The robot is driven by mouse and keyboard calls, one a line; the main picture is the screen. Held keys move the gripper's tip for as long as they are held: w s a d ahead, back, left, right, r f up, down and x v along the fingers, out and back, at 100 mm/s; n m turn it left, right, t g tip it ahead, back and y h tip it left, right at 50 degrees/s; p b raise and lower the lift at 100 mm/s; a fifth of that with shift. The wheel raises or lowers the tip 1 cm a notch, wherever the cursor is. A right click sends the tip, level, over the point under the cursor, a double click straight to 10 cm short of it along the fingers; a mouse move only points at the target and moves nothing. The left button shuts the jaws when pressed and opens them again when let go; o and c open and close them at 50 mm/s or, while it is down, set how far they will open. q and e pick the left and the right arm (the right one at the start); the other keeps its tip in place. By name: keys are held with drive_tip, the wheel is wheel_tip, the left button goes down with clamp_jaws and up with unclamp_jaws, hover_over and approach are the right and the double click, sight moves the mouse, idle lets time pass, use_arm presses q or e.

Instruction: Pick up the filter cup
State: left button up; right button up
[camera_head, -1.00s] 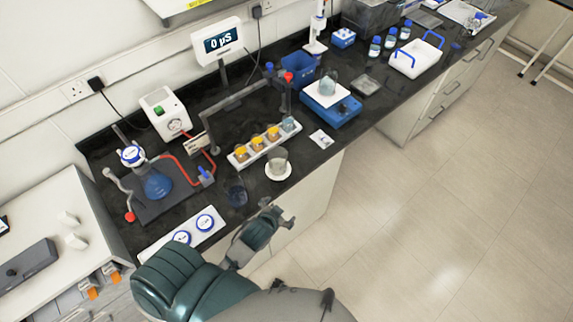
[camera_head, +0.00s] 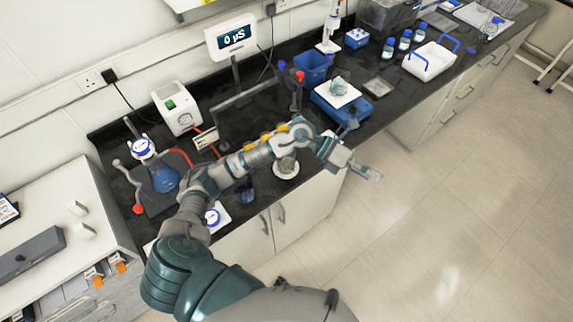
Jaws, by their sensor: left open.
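A small clear cup (camera_head: 287,163) stands on a white round base (camera_head: 286,174) near the counter's front edge, just below my left forearm; it looks like the filter cup, though I cannot be sure. My left arm reaches across the counter from lower left. My left gripper (camera_head: 360,164) is open and empty, right of the cup and past the counter's front edge. It is apart from the cup. My right gripper is out of view.
My forearm partly hides a white rack of yellow-capped jars (camera_head: 266,137). A blue balance (camera_head: 352,108) stands behind the gripper. A flask (camera_head: 164,178) and pump box (camera_head: 177,109) stand at left. A small dark blue cup (camera_head: 246,191) stands near the front edge.

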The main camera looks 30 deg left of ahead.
use_arm(q)
drive_tip(key=w+a+f+y, duration=0.2)
drive_tip(key=a+y, duration=0.2)
drive_tip(key=a, duration=0.2)
drive_tip(key=w+a+f+y, duration=0.2)
drive_tip(key=a+y, duration=0.2)
drive_tip(key=a, duration=0.2)
wheel_tip(320, 180, up, 2)
drive_tip(key=r+n+y, duration=0.1)
drive_tip(key=y, duration=0.6)
hover_over(286, 162)
drive_tip(key=w+a, duration=0.2)
drive_tip(key=w, duration=0.2)
drive_tip(key=shift+g, duration=0.3)
drive_tip(key=f+p, duration=0.1)
drive_tip(key=f, duration=0.4)
drive_tip(key=f+p, duration=0.1)
drive_tip(key=f, duration=0.5)
drive_tip(key=s+f+p, duration=0.1)
drive_tip(key=f, duration=0.5)
drive_tip(key=shift+d+p, duration=0.1)
drive_tip(key=shift+p, duration=0.2)
drive_tip(key=shift+f, duration=0.35)
drive_tip(key=c, duration=1.3)
